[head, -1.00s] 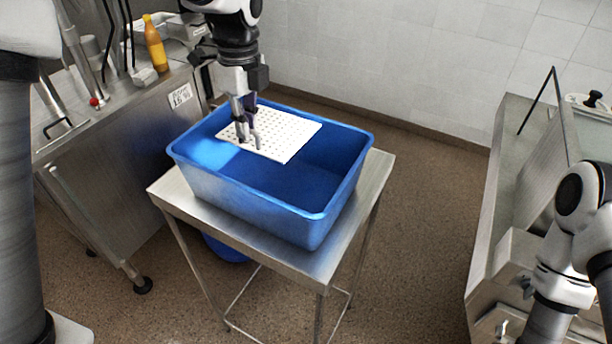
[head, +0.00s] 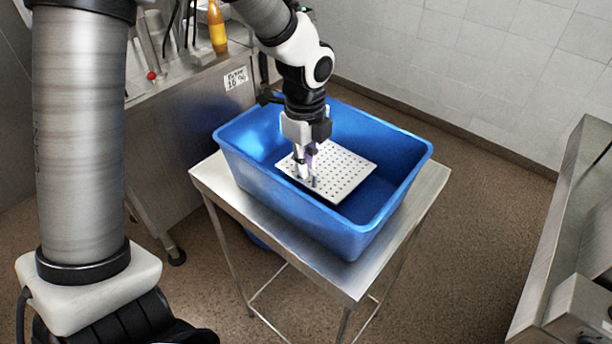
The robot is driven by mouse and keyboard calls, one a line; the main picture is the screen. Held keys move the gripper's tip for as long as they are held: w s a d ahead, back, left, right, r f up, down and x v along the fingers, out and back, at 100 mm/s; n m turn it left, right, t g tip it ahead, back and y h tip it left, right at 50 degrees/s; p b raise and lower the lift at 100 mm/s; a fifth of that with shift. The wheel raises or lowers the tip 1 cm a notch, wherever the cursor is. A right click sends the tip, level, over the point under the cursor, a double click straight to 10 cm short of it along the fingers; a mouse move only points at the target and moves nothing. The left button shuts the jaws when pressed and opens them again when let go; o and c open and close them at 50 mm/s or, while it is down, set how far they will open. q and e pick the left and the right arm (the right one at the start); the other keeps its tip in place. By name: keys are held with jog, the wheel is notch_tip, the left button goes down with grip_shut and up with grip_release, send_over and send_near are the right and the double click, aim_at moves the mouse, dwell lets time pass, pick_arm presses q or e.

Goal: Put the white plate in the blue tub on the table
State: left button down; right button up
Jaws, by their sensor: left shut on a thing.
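The white perforated plate (head: 345,172) is a flat square with rows of small holes. It is inside the blue tub (head: 398,208), below the rim, slightly tilted. The tub stands on a small metal table (head: 205,178). My left gripper (head: 308,180) reaches down into the tub and is shut on the plate's near-left part. Whether the plate touches the tub's floor cannot be told. My right gripper is out of view.
A metal counter (head: 185,130) with an orange bottle (head: 217,27) stands behind at the left. Another metal counter (head: 570,240) is at the right. Part of a blue object shows under the table. The tub's right side inside is free.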

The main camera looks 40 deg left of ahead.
aim_at(306, 180)
pick_arm(q)
notch_tip(306, 180, down, 4)
jog(key=shift+d+f, duration=0.1)
jog(key=shift+w+f, duration=0.1)
jog(key=shift+f, duration=0.05)
jog(key=shift+s, duration=0.2)
jog(key=c, duration=1.3)
grip_release()
jog(key=shift+c, duration=0.2)
jog(key=shift+o, duration=0.5)
jog(key=shift+w, duration=0.1)
notch_tip(306, 180, up, 12)
jog(key=shift+r, duration=0.15)
